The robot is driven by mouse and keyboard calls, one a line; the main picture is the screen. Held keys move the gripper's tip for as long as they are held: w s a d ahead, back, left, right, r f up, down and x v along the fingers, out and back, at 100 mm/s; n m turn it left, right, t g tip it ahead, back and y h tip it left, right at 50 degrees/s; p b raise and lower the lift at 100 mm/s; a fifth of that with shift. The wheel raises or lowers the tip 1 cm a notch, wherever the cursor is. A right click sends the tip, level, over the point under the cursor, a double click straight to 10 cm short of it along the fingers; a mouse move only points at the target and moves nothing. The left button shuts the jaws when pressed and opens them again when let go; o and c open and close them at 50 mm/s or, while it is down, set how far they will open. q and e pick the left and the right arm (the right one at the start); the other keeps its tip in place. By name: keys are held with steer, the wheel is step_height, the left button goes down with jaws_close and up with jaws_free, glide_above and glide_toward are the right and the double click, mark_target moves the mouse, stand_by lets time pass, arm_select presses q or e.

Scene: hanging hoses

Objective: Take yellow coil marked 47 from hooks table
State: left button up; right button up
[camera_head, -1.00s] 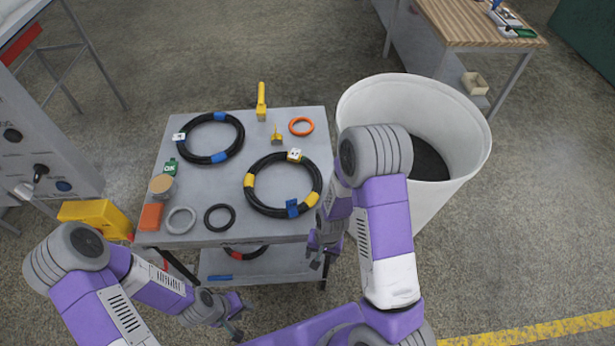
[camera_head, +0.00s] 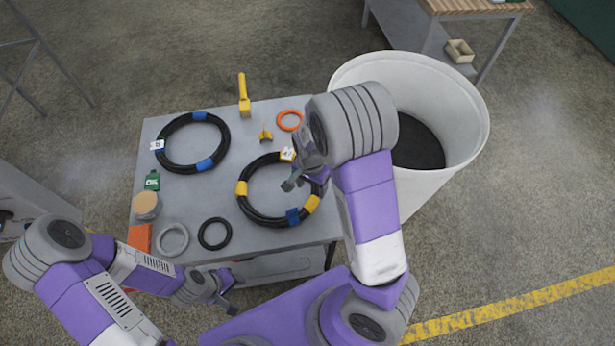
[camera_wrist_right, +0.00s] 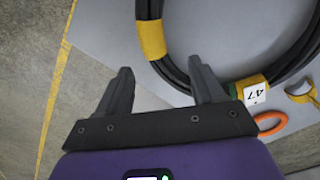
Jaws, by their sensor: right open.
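The coil with yellow tape bands (camera_head: 243,205) is a black hose ring lying on the grey table (camera_head: 185,206); it also has a blue tape band. Its white tag reading 47 (camera_wrist_right: 255,94) shows in the right wrist view, beside a yellow band. My right gripper (camera_head: 293,183) is over the coil's right side, and the arm covers part of it. In the right wrist view its two fingers (camera_wrist_right: 160,68) are apart with nothing between them, close to the hose. Contact cannot be told. My left gripper (camera_head: 227,295) is low in front of the table, its jaws unclear.
A black coil with blue bands (camera_head: 160,140) lies at the back left. A yellow upright piece (camera_head: 244,98), an orange ring (camera_head: 289,120) and smaller rings share the tabletop. A large white bin (camera_head: 440,180) stands close to the table's right side.

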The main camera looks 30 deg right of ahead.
mark_target(313, 197)
steer(key=f, duration=0.2)
steer(key=f+b, duration=0.1)
steer(key=f, duration=0.1)
steer(key=s+f, duration=0.1)
steer(key=f, duration=0.1)
steer(key=shift+f+b, duration=0.2)
steer(key=shift+b, duration=0.15)
steer(key=shift+d, duration=0.1)
jaws_close()
stand_by(2.0)
